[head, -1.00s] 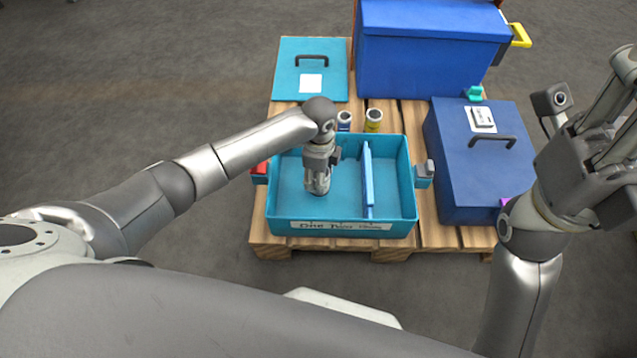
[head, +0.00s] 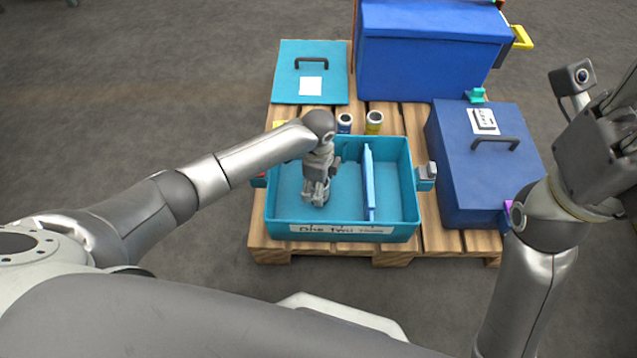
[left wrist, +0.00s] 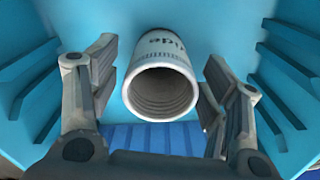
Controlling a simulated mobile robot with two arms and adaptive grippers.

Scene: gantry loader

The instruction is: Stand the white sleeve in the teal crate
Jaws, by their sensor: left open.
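The white sleeve (left wrist: 163,78) is a hollow tube with dark print, and its open end faces the left wrist camera. It sits between the two spread fingers of my left gripper (left wrist: 160,110), with a gap on each side. In the head view my left gripper (head: 317,196) points down inside the left part of the teal crate (head: 283,222), and its fingers hide most or all of the sleeve there. The sleeve looks roughly upright, but I cannot tell if its base rests on the floor. My right gripper (head: 622,125) is raised at the right edge, its fingers partly cut off.
A light blue divider (head: 368,182) splits the crate. A teal lid (head: 310,85), a big blue box (head: 425,60) and a lower blue case (head: 470,165) share the wooden pallet (head: 272,256).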

